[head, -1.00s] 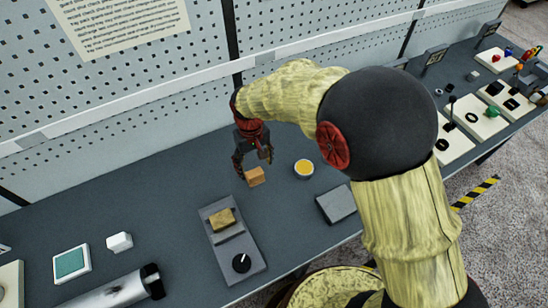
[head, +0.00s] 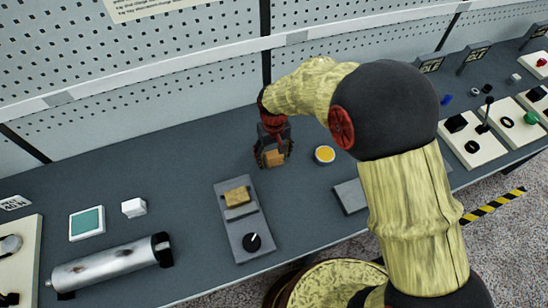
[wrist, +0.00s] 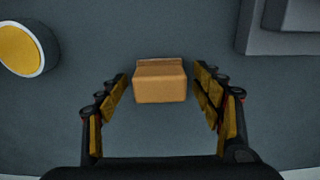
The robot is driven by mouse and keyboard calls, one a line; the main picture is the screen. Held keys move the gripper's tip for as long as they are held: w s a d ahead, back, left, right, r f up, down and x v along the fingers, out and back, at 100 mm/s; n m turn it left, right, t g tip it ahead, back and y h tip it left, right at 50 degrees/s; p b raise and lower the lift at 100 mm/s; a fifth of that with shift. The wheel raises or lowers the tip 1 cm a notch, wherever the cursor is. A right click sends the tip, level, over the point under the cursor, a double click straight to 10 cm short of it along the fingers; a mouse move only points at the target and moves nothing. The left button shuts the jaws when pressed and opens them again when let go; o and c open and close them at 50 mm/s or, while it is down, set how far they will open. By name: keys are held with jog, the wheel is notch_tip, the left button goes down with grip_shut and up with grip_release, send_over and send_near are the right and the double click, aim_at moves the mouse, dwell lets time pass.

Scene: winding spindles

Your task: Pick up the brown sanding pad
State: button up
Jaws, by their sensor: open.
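The brown sanding pad (head: 275,158) is a small orange-brown block on the grey bench top. In the head view my gripper (head: 273,158) is lowered over it and partly hides it. In the wrist view the pad (wrist: 160,82) lies between the two open fingers of my gripper (wrist: 163,95), toward their tips. A gap shows between the pad and each finger, so neither side touches it.
A round yellow-topped tin (head: 324,155) stands just right of the gripper. A grey tray (head: 230,222) with a tan block (head: 237,196) lies front left. A grey block (head: 350,196) is front right. A metal cylinder (head: 108,265) lies far left. A pegboard wall (head: 150,80) stands behind.

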aim_at(274, 153)
jog(key=shift+c, duration=1.1)
jog(key=c, duration=1)
jog(key=shift+r, duration=0.2)
jog(key=shift+r, duration=0.3)
notch_tip(274, 153, up, 2)
jog(key=shift+p, duration=0.55)
jog(key=shift+s+d+r+p, duration=0.1)
jog(key=shift+s+r+p, duration=0.4)
jog(key=shift+s+r, duration=1.55)
jog(key=shift+s+d+r+p, duration=0.15)
jog(key=shift+s+r+p, duration=0.3)
jog(key=shift+s+r, duration=1.5)
jog(key=shift+s+d+r+p, duration=0.1)
jog(key=shift+s+r+p, duration=0.7)
jog(key=shift+s, duration=2.2)
